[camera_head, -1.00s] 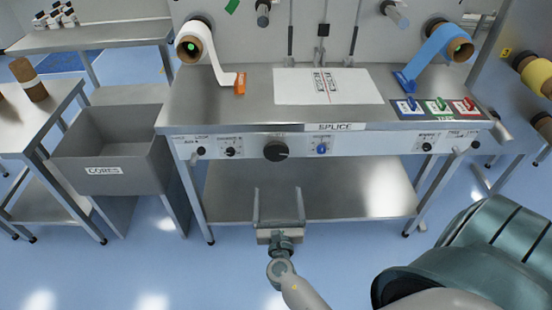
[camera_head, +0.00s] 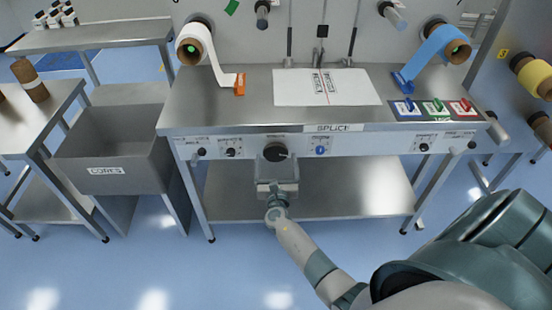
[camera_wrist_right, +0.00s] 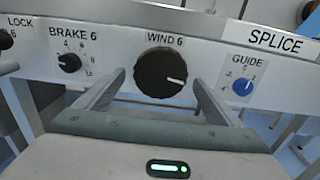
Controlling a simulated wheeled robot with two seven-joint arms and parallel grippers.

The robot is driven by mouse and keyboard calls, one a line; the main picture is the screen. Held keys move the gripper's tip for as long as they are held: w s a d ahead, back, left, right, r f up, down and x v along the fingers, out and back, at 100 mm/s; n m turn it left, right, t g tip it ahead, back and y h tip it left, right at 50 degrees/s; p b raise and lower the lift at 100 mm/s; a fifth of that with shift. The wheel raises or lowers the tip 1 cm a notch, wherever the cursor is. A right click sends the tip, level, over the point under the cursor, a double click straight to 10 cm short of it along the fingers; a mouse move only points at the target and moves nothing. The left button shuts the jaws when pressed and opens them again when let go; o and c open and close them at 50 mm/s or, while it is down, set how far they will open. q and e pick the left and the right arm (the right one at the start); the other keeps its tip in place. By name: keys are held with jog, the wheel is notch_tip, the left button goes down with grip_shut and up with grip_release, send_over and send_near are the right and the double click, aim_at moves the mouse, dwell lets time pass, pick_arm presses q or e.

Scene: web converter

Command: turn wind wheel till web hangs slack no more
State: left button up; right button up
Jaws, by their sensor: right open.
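The wind wheel is a large black knob (camera_head: 275,152) on the bench's front panel. It shows in the right wrist view (camera_wrist_right: 160,72) under a "WIND 6" label, its white mark pointing right and slightly down. My right gripper (camera_head: 278,161) is open, its two fingers reaching up towards the knob, one on each side. In the wrist view the gripper (camera_wrist_right: 158,82) has the knob between its fingertips, with gaps on both sides. The white web (camera_head: 214,60) drops from the left roll (camera_head: 190,46) and bends at the orange clip (camera_head: 240,84). My left gripper is out of view.
The blue web (camera_head: 425,57) runs from the right roll to a blue clip. A brake knob (camera_wrist_right: 69,62) and blue guide knob (camera_wrist_right: 243,85) flank the wheel. A grey cores bin (camera_head: 110,160) stands left. Below the panel is a lower shelf (camera_head: 350,190).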

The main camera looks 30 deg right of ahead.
jog(key=shift+w+d, duration=0.3)
jog(key=shift+w, duration=0.15)
jog(key=c, duration=1.1)
jog(key=shift+o, duration=0.2)
